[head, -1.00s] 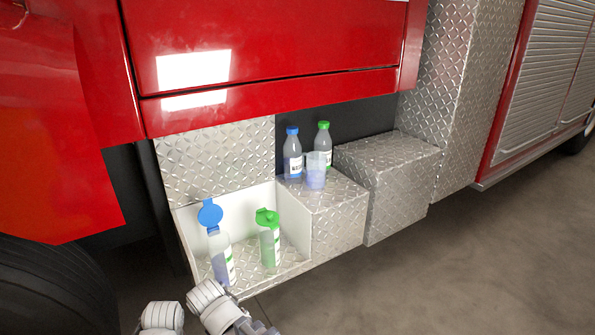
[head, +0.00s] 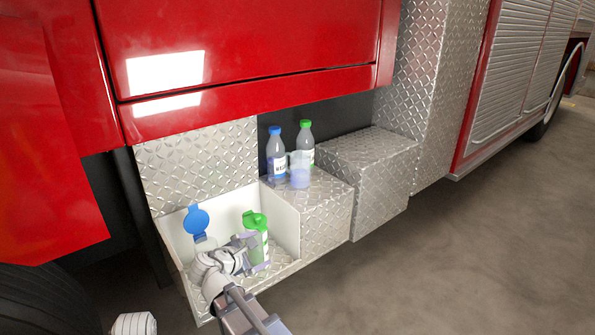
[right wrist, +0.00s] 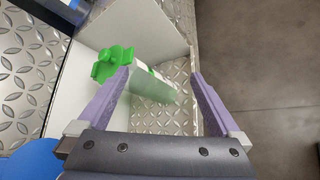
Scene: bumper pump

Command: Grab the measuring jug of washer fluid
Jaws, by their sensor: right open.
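The clear measuring jug (head: 299,172) with pale bluish fluid stands upright on the diamond-plate step, in front of two bottles in the head view. My right gripper (head: 256,252) is open and empty, low and left of the jug, at the white-walled compartment. It hides part of the green-lidded container (head: 256,223) there. In the right wrist view, the open fingers (right wrist: 160,75) show on either side of that container's body, above it; contact cannot be told. The jug is not visible in that view. My left gripper is out of view.
A blue-capped bottle (head: 276,153) and a green-capped bottle (head: 306,142) stand close behind the jug. A blue-lidded container (head: 196,220) stands in the compartment (head: 285,228). A metal box (head: 368,165) is right of the step. The red panel overhangs above.

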